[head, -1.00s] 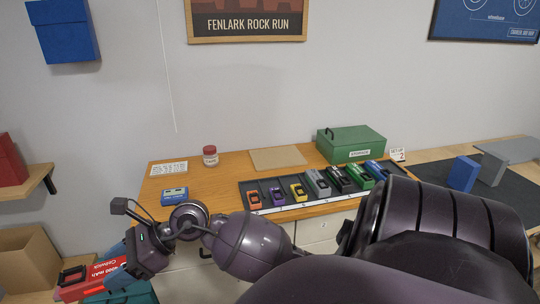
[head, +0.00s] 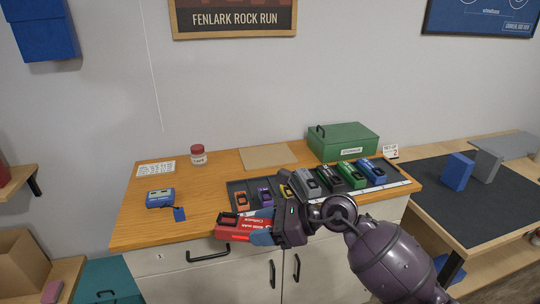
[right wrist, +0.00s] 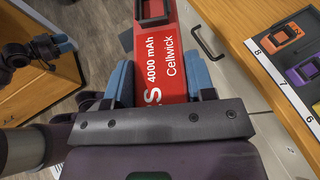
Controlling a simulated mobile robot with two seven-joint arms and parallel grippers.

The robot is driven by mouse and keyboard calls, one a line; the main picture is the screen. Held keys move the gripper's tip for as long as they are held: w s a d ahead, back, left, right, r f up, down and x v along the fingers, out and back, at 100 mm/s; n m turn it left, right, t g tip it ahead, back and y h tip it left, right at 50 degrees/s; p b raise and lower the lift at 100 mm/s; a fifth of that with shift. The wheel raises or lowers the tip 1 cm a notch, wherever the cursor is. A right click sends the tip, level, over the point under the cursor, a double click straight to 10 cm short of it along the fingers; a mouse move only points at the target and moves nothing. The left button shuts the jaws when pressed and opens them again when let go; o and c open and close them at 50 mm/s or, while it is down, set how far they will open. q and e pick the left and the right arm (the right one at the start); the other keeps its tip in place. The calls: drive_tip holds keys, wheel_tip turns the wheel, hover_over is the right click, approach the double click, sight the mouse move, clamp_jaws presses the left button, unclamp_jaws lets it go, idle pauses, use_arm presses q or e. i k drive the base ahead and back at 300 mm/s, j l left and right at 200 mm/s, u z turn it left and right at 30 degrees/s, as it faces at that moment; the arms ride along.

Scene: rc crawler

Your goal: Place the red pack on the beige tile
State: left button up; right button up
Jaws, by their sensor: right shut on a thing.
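The red pack (head: 238,226) is held between the blue fingers of my right gripper (head: 262,232), at the front edge of the wooden counter. In the right wrist view the pack (right wrist: 165,60) lies between both fingers, its white lettering facing the camera. The beige tile (head: 268,156) lies flat and bare at the back of the counter, behind the pack and apart from it. My left gripper (right wrist: 62,46) shows small at the left of the right wrist view; its opening is unclear.
A dark tray (head: 234,188) with several coloured packs lies in front of the tile, partly hidden by my right gripper. A green box (head: 342,142) stands right of the tile, a red-lidded jar (head: 198,156) left. A blue device (head: 160,198) sits on the left counter.

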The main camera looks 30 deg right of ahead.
sight(267, 154)
drive_tip(key=i+j+z, duration=0.1)
drive_tip(key=i+z, duration=0.2)
drive_tip(key=i, duration=0.85)
